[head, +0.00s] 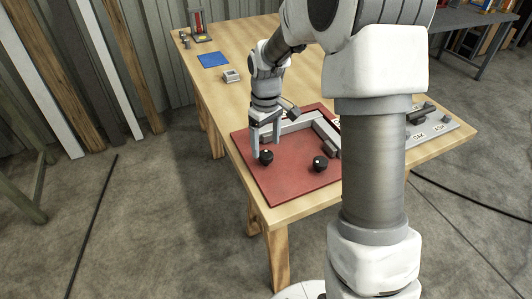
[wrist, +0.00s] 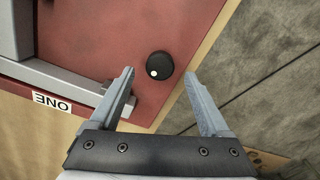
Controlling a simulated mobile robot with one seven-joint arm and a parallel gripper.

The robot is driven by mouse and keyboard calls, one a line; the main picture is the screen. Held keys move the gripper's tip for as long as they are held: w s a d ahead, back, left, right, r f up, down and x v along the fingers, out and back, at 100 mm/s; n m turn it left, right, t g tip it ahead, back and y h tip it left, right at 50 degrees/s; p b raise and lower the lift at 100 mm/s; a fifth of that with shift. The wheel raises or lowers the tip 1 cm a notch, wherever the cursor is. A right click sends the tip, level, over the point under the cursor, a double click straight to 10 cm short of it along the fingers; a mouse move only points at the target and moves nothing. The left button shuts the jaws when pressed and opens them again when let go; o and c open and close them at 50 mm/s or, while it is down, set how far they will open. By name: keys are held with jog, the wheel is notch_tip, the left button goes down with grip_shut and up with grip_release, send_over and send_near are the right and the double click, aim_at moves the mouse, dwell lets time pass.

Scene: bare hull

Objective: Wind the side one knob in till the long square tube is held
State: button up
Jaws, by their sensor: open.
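A round black knob (wrist: 159,65) with a white dot sits on the red board near its edge; in the head view it (head: 266,156) is at the board's near left. My gripper (wrist: 158,77) is open and points down at it, the knob lying between and slightly beyond the fingertips. I cannot tell whether they touch it. The ONE label (wrist: 52,102) is upside down beside a grey bar (wrist: 62,82) in the wrist view. Light grey square tubing (head: 297,125) lies on the board behind my gripper (head: 266,148); my arm hides part of it.
A second black knob (head: 320,163) stands to the right on the red board (head: 290,187). A grey labelled plate (head: 440,128) is at the table's right. A blue square (head: 212,60) and a small grey block (head: 231,76) lie farther back.

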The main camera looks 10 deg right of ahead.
aim_at(266, 154)
jog(key=shift+f, duration=1.65)
grip_shut()
jog(key=shift+m, duration=0.8)
grip_release()
jog(key=shift+r, duration=0.1)
notch_tip(266, 154, up, 17)
jog(key=p, duration=0.3)
jog(key=shift+r, duration=0.15)
